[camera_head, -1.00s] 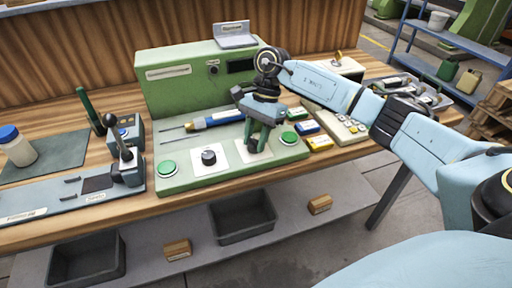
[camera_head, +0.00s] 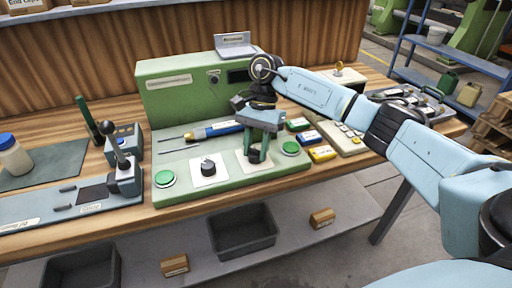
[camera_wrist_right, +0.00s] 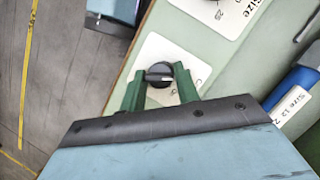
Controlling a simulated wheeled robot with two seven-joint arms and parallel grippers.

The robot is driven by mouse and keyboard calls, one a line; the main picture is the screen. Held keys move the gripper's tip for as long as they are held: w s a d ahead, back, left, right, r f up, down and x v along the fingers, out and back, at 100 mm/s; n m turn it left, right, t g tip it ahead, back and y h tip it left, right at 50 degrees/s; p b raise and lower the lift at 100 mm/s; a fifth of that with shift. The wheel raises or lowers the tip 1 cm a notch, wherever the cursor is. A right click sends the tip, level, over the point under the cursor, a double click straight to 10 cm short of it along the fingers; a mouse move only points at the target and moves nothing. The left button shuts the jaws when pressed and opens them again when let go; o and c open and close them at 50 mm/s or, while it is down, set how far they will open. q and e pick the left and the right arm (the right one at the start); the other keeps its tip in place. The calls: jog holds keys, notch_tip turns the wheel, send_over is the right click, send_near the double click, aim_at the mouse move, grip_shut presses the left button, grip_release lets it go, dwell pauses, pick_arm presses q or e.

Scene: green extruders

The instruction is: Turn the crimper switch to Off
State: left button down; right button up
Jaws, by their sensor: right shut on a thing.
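A round black knob (camera_wrist_right: 158,75) with a light pointer bar sits on a white plate (camera_wrist_right: 190,60) of the green panel (camera_head: 180,189); its label is mostly hidden, so I cannot read its setting. My right gripper (camera_head: 256,157) comes down from above onto this knob at the panel's right part. In the right wrist view its green fingers (camera_wrist_right: 158,90) are on either side of the knob, shut on it. A second black knob (camera_head: 208,167) on its own white plate stands to the left, free. My left gripper is not in view.
A blue-and-yellow tool (camera_head: 215,129) lies behind the knobs. Small coloured boxes (camera_head: 321,153) stand to the right. A lever box (camera_head: 126,178) stands left.

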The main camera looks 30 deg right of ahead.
jog(key=o, duration=0.9)
jog(key=shift+w, duration=0.1)
jog(key=shift+o, duration=0.2)
jog(key=shift+r, duration=0.1)
jog(key=shift+w+d+r, duration=0.1)
jog(key=shift+r, duration=0.25)
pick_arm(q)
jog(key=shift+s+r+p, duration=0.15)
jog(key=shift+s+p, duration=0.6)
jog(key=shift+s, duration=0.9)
pick_arm(e)
jog(key=v, duration=1.2)
jog(key=shift+r, duration=0.25)
